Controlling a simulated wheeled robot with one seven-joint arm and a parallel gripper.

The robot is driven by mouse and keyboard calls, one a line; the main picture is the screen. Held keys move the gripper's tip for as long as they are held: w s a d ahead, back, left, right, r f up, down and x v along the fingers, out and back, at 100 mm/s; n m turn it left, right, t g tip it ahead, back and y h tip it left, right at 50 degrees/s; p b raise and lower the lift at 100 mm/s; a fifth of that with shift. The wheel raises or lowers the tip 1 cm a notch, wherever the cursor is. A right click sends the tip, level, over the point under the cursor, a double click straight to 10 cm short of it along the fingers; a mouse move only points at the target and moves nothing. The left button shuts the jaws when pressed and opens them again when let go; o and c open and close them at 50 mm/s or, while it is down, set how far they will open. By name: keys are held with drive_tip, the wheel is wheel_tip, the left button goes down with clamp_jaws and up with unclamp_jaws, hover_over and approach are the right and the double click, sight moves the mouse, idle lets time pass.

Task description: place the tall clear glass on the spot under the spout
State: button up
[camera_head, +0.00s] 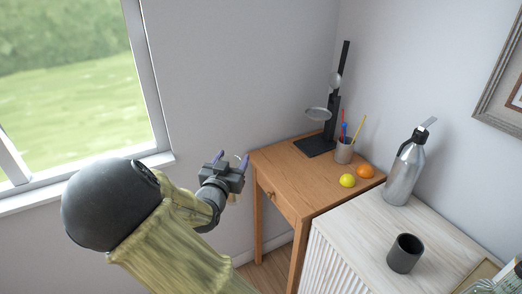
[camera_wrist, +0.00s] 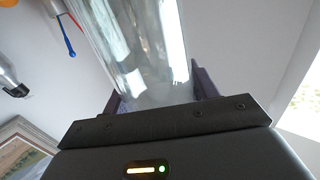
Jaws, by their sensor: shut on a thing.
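My gripper (camera_head: 231,159) is shut on the tall clear glass (camera_wrist: 140,50), which fills the middle of the wrist view between the two dark purple fingers. In the head view the glass is hardly visible between the fingertips. My gripper is in the air, left of the wooden table (camera_head: 290,165) and apart from it. On the table's back part stands a black stand (camera_head: 330,120) with a flat base (camera_head: 315,146), a tall post and a round clear dish on its side. I cannot clearly make out a spout on it.
A pencil cup (camera_head: 344,152), a yellow lemon (camera_head: 348,180) and an orange (camera_head: 365,171) stand right of the stand's base. A silver flask (camera_head: 402,175) and dark cup (camera_head: 405,253) stand on the white cabinet (camera_head: 350,225). The table's front left is clear.

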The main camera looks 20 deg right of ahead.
drive_tip(key=s+a+f+n+y, duration=0.1)
drive_tip(key=s+a, duration=0.3)
drive_tip(key=a, duration=0.4)
drive_tip(key=s+a+f+t+y+b, duration=0.1)
drive_tip(key=s+a, duration=0.4)
drive_tip(key=a, duration=0.3)
drive_tip(key=shift+n+t+y, duration=0.3)
drive_tip(key=shift+n, duration=0.1)
